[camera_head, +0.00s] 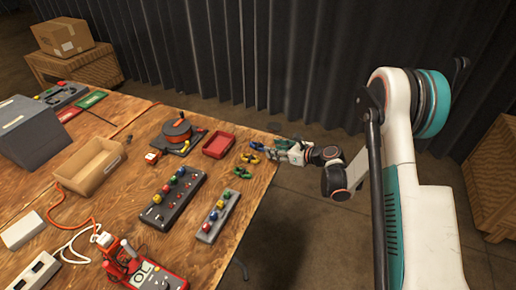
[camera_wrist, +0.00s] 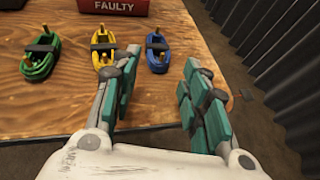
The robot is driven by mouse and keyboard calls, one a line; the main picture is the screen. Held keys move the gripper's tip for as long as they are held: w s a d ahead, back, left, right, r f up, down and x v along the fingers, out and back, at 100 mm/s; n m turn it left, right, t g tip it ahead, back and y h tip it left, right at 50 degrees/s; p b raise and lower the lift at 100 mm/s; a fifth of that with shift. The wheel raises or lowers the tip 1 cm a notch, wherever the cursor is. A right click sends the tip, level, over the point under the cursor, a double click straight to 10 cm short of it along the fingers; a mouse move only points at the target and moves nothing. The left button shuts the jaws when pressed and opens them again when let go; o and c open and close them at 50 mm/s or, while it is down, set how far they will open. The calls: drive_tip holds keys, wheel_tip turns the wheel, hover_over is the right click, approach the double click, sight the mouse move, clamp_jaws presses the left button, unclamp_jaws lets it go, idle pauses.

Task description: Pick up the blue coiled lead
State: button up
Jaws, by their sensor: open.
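The blue coiled lead (camera_wrist: 157,60) lies on the wooden table near its right edge, tied with a dark band. In the wrist view it sits just ahead of my gripper (camera_wrist: 161,68), roughly in line with the gap between the fingertips. My gripper's teal-padded fingers are spread apart with nothing between them. In the head view the blue lead (camera_head: 257,146) lies just left of my gripper (camera_head: 274,150), at the table's far right corner. A yellow coiled lead (camera_wrist: 103,52) and a green coiled lead (camera_wrist: 40,60) lie in a row to its left.
A red tray marked FAULTY (camera_wrist: 113,6) stands beyond the leads; it also shows in the head view (camera_head: 218,146). A cable reel (camera_head: 177,131) and sockets strips with coloured plugs (camera_head: 174,198) are on the table. The floor drops away beyond the right edge, by a dark curtain.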

sight(258, 145)
drive_tip(key=b+x, duration=0.1)
drive_tip(key=x, duration=0.1)
drive_tip(key=b+x, duration=0.1)
drive_tip(key=x, duration=0.2)
drive_tip(key=shift+w+r, duration=0.1)
drive_tip(key=shift+r, duration=0.25)
drive_tip(key=c, duration=0.8)
drive_tip(key=shift+c, duration=0.2)
